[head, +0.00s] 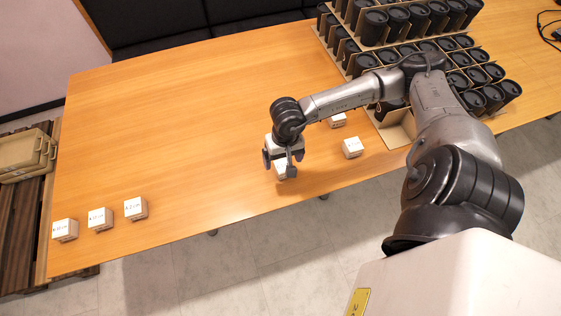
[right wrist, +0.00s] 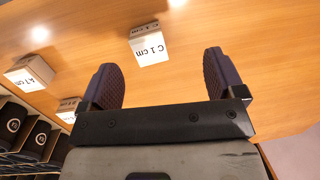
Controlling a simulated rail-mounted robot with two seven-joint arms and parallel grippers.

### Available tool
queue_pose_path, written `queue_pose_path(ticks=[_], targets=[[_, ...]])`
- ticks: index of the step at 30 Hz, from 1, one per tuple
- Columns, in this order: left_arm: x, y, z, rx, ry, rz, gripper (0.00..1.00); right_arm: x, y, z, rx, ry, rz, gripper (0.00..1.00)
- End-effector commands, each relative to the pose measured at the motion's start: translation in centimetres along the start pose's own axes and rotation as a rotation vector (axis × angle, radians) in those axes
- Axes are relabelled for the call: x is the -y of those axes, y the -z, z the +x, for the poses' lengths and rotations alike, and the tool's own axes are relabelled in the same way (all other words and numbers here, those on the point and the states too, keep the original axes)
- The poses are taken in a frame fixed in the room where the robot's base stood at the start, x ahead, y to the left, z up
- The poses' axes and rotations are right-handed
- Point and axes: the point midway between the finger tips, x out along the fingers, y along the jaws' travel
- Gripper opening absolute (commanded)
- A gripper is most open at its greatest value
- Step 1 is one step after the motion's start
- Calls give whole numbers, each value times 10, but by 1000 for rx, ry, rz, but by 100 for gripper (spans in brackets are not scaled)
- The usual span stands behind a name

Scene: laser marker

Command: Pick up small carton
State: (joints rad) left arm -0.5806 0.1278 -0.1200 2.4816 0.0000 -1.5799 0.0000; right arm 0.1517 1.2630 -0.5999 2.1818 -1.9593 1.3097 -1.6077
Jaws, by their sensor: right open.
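My right gripper (head: 280,164) is open above the front part of the table. A small white-topped carton (head: 281,174) sits on the table below it, partly hidden by the fingers. In the right wrist view, the small carton (right wrist: 149,46) reads "C. 1 cm". It lies beyond the two spread fingertips of my right gripper (right wrist: 160,72), roughly in line with the gap, not gripped. Two more small cartons (head: 352,148) (head: 338,120) stand to its right. Three others (head: 135,208) (head: 100,219) (head: 65,230) stand in a row at the left end. My left gripper is not in view.
A cardboard rack (head: 396,130) with many black cylindrical containers (head: 372,27) fills the table's right back. The wooden table (head: 190,120) is clear in the middle. Beige crates (head: 25,152) stand beyond the left edge, a black sofa (head: 150,22) behind.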

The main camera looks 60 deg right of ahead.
Motion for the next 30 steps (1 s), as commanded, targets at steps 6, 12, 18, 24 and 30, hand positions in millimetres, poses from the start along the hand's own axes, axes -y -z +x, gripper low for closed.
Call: queue_pose_path(ticks=[6,12,18,24,30], targets=[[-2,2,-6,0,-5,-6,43,-20,28,-10,-108,-105,-67,88],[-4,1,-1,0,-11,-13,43,-24,32,25,-109,-109,-68,88],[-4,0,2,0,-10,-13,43,-27,35,52,-108,-107,-67,88],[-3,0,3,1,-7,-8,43,-28,36,64,-109,-105,-68,88],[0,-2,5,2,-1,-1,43,-27,39,80,-108,-105,-67,88]])
